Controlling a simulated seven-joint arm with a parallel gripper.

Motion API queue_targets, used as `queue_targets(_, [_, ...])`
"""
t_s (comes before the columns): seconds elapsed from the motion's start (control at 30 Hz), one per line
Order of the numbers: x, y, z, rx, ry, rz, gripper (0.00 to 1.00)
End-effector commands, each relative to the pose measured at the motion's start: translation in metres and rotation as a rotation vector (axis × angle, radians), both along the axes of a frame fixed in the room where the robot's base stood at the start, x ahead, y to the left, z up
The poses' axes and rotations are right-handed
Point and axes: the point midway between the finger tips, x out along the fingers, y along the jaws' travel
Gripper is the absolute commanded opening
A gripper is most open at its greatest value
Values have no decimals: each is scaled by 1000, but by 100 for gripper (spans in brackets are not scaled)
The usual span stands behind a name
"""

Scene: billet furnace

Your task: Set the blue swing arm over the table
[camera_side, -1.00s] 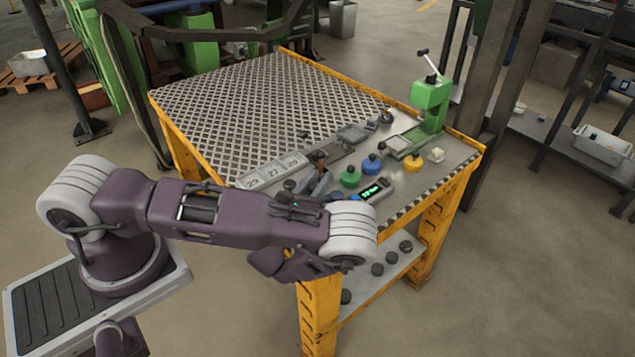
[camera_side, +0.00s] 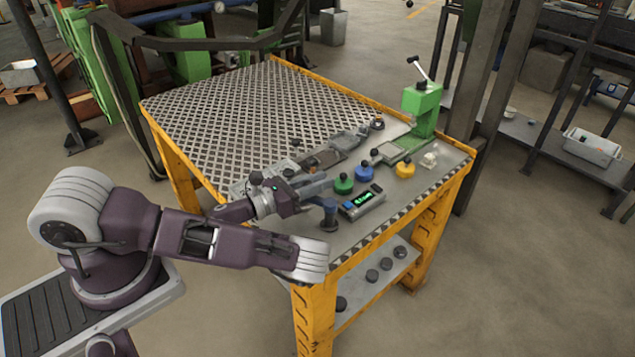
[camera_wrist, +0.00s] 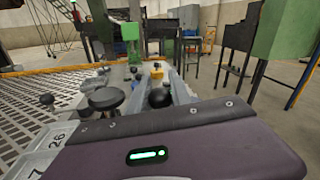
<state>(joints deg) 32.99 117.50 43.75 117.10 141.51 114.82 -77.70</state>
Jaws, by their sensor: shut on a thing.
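The blue swing arm (camera_side: 316,187) is a grey-blue bar with a rounded post (camera_side: 328,211) at the near front of the table (camera_side: 369,236). My gripper (camera_side: 299,196) is at the bar's left end, low over the tabletop, and shut on it. The fingers are small and dark there, so the exact grip point is hard to see. In the wrist view my purple hand covers the lower part and hides the fingertips. A black ball knob (camera_wrist: 160,97) and a grey-blue bar (camera_wrist: 181,90) show just beyond it.
Green (camera_side: 343,184), blue (camera_side: 363,171) and yellow (camera_side: 405,169) weights stand right of the arm, near a box with a green display (camera_side: 362,203). A green press (camera_side: 422,108) stands at the far right corner. The perforated plate (camera_side: 245,115) at the back left is clear.

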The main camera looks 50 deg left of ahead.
Motion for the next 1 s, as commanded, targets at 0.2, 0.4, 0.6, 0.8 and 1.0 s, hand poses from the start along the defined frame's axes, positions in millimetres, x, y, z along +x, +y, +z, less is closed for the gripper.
queue_targets(0.2, [1, 0, 2, 1, -5, -14, 0])
queue_targets(0.4, [1, 0, 2, 1, -6, -14, 0])
queue_targets(0.6, [1, 0, 2, 1, -6, -14, 34])
queue_targets(0.8, [1, 0, 1, 1, -4, -14, 34])
queue_targets(1.0, [1, 0, 30, 10, -9, -13, 34])
